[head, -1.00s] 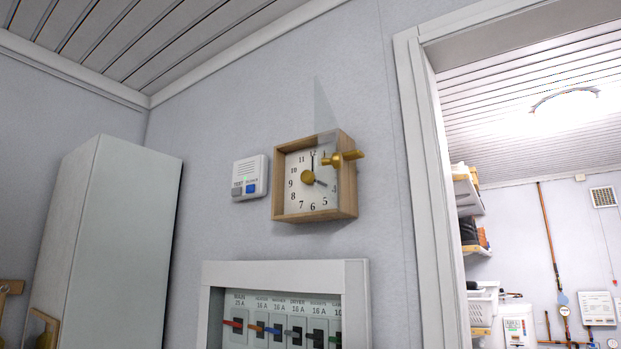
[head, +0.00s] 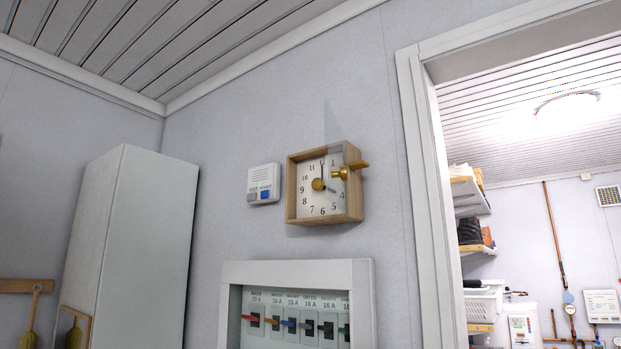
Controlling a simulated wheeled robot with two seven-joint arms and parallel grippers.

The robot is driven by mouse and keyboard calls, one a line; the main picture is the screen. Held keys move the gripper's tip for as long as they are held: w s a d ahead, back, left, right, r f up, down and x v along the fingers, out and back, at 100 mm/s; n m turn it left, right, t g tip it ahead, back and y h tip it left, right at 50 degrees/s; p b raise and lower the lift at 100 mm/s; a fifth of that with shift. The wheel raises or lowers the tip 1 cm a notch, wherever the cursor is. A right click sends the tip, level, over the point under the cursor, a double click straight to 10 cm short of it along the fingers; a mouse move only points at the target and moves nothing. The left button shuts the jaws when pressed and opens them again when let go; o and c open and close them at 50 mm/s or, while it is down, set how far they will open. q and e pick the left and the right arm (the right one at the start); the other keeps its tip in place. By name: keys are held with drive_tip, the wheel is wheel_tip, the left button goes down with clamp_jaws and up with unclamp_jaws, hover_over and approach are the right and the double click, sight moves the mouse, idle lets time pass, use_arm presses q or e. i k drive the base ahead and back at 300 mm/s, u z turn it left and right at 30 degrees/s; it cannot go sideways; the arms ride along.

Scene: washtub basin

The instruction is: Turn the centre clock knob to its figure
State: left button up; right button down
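A square wooden-framed clock (head: 290,205) hangs on the grey wall, with a white numbered face (head: 308,200). A round brass knob (head: 318,184) sits at the centre of the face. A dark hand points up towards 12, and a shorter grey hand points towards 4. A brass handle (head: 352,170) stands out at the upper right of the clock, in front of its glass edge. Neither of my grippers shows in the head view.
A small white box with a blue button (head: 264,184) is left of the clock. A breaker panel (head: 298,268) is below it. A tall pale cabinet (head: 140,240) stands at the left. A white door frame (head: 432,200) opens onto another room at the right.

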sight(317, 184)
drive_tip(key=k, duration=0.95)
drive_tip(key=z, duration=0.7)
drive_tip(key=i, duration=1.7)
drive_tip(key=u, duration=0.9)
